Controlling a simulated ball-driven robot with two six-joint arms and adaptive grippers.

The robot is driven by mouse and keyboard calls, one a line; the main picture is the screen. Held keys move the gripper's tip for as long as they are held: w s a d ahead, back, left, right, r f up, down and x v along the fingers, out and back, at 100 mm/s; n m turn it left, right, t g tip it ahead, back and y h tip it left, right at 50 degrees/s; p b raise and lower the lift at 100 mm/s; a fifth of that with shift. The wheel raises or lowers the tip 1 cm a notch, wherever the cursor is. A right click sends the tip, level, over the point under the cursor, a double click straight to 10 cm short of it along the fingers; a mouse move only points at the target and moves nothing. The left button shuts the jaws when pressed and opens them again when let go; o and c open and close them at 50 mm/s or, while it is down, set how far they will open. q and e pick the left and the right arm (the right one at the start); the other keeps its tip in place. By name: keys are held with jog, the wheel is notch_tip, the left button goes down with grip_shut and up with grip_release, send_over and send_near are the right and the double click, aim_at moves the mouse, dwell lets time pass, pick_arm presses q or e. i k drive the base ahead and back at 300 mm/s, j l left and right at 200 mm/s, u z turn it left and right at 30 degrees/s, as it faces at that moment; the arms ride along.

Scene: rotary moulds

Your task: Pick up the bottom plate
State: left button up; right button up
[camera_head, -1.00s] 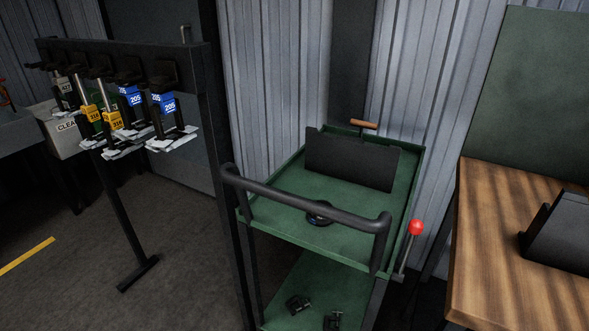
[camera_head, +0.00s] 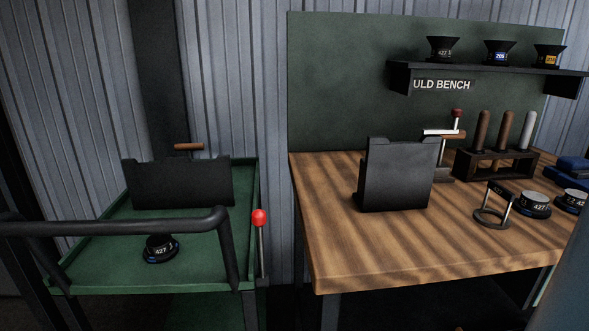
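Neither of my grippers is in view. No part is marked as the bottom plate, so I cannot tell which piece it is. A black round part labelled 427 (camera_head: 160,249) sits on the green cart (camera_head: 205,272), in front of a dark upright panel (camera_head: 178,183). On the wooden bench (camera_head: 335,245), a light-topped round part labelled 427 (camera_head: 533,205) stands at the right. Another similar round part (camera_head: 571,201) is beside it, partly cut off by the picture edge and a blurred bluish shape.
The cart has a black handlebar (camera_head: 110,227) and a red-knobbed lever (camera_head: 260,218). Black funnels (camera_head: 443,48) line the shelf (camera_head: 490,68). The bench's front left is clear.

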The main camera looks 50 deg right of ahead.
aim_at(529, 204)
jog(key=z, duration=3.05)
jog(key=i+l, duration=0.15)
jog(key=l, duration=0.2)
jog(key=i+l, duration=0.2)
jog(key=l, duration=0.15)
jog(key=i+l, duration=0.15)
jog(key=l, duration=0.15)
